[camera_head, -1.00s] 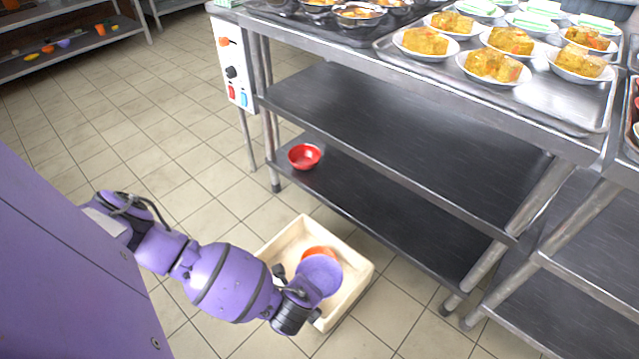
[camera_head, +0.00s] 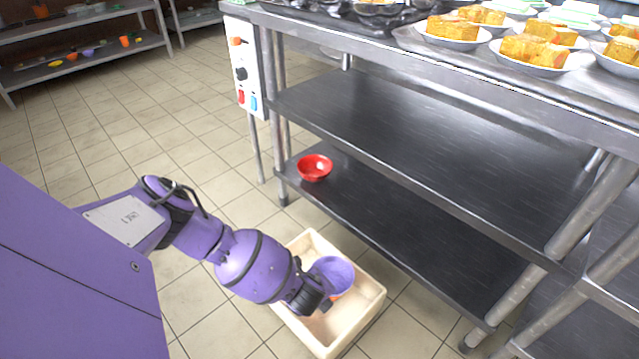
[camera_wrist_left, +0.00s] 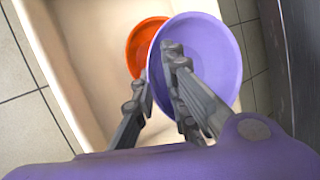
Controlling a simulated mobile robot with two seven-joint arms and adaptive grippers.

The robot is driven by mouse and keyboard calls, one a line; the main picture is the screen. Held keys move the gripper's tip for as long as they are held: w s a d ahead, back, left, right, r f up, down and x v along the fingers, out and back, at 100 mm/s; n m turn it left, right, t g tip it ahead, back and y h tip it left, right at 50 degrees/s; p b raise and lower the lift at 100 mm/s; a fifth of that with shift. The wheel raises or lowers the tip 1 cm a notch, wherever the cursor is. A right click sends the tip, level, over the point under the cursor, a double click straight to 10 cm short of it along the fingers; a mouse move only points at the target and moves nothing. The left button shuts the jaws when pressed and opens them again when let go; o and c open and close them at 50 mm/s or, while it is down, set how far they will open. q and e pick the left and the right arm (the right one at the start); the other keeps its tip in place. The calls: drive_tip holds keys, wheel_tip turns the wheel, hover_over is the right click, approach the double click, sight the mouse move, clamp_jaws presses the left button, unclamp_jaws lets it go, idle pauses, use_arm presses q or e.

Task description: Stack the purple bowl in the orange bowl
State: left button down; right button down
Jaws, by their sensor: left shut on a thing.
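The purple bowl (camera_head: 338,274) is held over the cream bin in the head view. It also shows in the left wrist view (camera_wrist_left: 222,62). My left gripper (camera_head: 318,288) is shut on its rim; in the wrist view (camera_wrist_left: 160,78) one finger is inside the bowl and the other outside. The orange bowl (camera_wrist_left: 137,48) is in the bin, partly covered by the purple bowl in the wrist view. The two bowls overlap there, offset sideways; whether they touch I cannot tell. My right gripper is out of view.
The cream bin (camera_head: 366,312) stands on the tiled floor beside a steel table. A red bowl (camera_head: 314,168) sits on the table's lower shelf (camera_head: 400,228), close to the bin. Plates of food (camera_head: 530,52) are on top. Open floor lies to the left.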

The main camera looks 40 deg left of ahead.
use_arm(q)
drive_tip(key=shift+f, duration=0.8)
drive_tip(key=shift+r, duration=0.15)
drive_tip(key=shift+f, duration=0.55)
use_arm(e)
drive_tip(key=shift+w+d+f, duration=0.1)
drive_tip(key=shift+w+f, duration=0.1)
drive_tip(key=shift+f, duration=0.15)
use_arm(q)
drive_tip(key=shift+f, duration=0.1)
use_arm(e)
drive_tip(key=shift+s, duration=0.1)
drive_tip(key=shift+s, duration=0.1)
